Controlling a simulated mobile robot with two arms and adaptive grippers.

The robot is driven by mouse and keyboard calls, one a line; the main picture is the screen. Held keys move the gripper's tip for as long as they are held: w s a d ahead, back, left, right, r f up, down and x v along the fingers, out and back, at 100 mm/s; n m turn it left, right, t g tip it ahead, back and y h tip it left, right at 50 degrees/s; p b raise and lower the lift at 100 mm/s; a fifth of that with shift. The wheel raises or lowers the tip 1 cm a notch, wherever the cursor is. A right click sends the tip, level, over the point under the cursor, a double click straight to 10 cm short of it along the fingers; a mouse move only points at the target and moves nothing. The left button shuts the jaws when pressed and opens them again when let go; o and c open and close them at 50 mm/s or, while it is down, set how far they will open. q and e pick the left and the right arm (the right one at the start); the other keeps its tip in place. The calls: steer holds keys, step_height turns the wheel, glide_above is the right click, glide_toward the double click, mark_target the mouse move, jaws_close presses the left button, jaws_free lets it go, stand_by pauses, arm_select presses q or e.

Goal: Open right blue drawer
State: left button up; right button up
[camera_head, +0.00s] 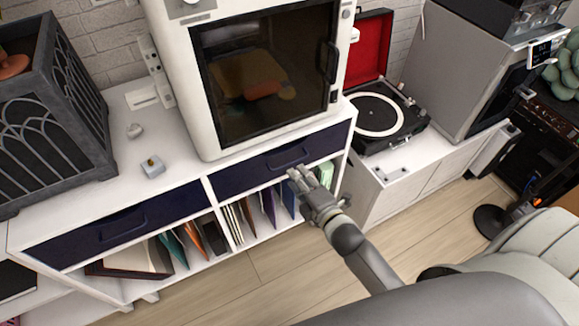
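The right blue drawer (240,177) is a dark navy front in the white cabinet, below the enclosed machine. It looks shut, flush with the cabinet. Its dark handle (287,158) is on the upper middle of the front. My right gripper (298,172) points up at the drawer from the lower right, its fingertips just below the handle in the picture. Whether they touch it cannot be told, nor whether the fingers are apart or closed. A second navy drawer (170,207) with its own handle (123,229) is on the left and looks shut. My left gripper is not in view.
Open shelves with folders and books (205,238) lie under the drawers. The white machine (180,80) with a dark glass door stands on the cabinet top. A record player (380,115) is to the right. Wooden floor (270,285) is clear in front. A chair (530,250) is at the lower right.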

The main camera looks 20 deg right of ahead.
steer(key=x, duration=0.6)
steer(key=shift+s, duration=0.1)
jaws_close()
